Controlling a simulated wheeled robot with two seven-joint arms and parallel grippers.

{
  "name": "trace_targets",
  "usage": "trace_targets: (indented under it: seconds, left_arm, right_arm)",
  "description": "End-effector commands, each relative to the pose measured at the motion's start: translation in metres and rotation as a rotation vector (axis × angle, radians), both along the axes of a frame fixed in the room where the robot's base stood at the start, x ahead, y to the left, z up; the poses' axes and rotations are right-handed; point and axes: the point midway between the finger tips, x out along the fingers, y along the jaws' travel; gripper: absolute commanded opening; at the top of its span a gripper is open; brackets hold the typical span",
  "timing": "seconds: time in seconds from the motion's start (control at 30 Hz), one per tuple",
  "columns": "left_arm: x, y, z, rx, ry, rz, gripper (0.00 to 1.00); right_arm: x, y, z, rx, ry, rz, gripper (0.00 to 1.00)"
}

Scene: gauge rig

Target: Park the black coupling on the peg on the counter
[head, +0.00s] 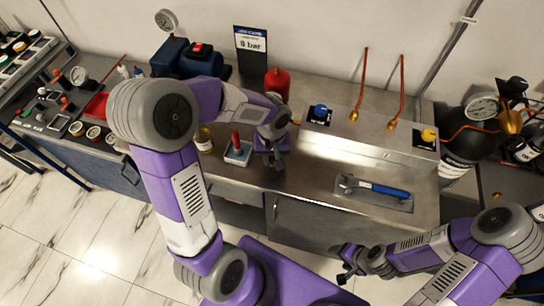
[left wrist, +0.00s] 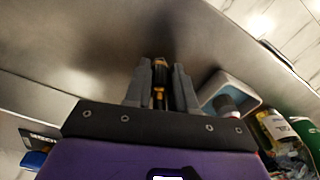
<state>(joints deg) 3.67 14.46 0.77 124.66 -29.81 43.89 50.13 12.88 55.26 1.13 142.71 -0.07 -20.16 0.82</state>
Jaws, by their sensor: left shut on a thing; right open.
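My left gripper (head: 272,160) is above the counter (head: 300,187), its fingers pointing down. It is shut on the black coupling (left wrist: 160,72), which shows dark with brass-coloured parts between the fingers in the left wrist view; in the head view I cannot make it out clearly. A red upright peg (head: 236,141) stands on a pale blue-grey base (head: 238,157), just left of my left gripper. In the left wrist view the base (left wrist: 243,88) is right of the fingers, apart from the coupling. My right gripper (head: 349,264) is open and empty, in front of the counter.
A steel box with a blue knob (head: 320,110), a yellow knob (head: 428,135) and copper pipes is at the back right. A blue-handled wrench (head: 380,189) lies on a grey mat. A red bottle (head: 277,82) is behind my left gripper; a jar (head: 203,140) is left of the base.

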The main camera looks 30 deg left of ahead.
Motion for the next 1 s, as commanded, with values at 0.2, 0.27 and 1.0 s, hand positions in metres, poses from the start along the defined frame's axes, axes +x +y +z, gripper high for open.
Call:
trace_targets:
  seconds: [0.2, 0.27, 1.0]
  left_arm:
    - [0.0000, -0.0001, -0.0029, 0.000, 0.000, 0.000, 0.00]
    - [0.0000, -0.0001, -0.0027, 0.000, 0.000, 0.000, 0.00]
    - [0.0001, 0.0000, -0.0052, 0.000, 0.000, 0.000, 0.37]
  right_arm:
    - [0.0000, 0.0000, -0.0027, 0.000, 0.000, 0.000, 0.68]
    - [0.0000, 0.0000, -0.0025, 0.000, 0.000, 0.000, 0.68]
    - [0.0000, 0.0000, -0.0052, 0.000, 0.000, 0.000, 0.68]
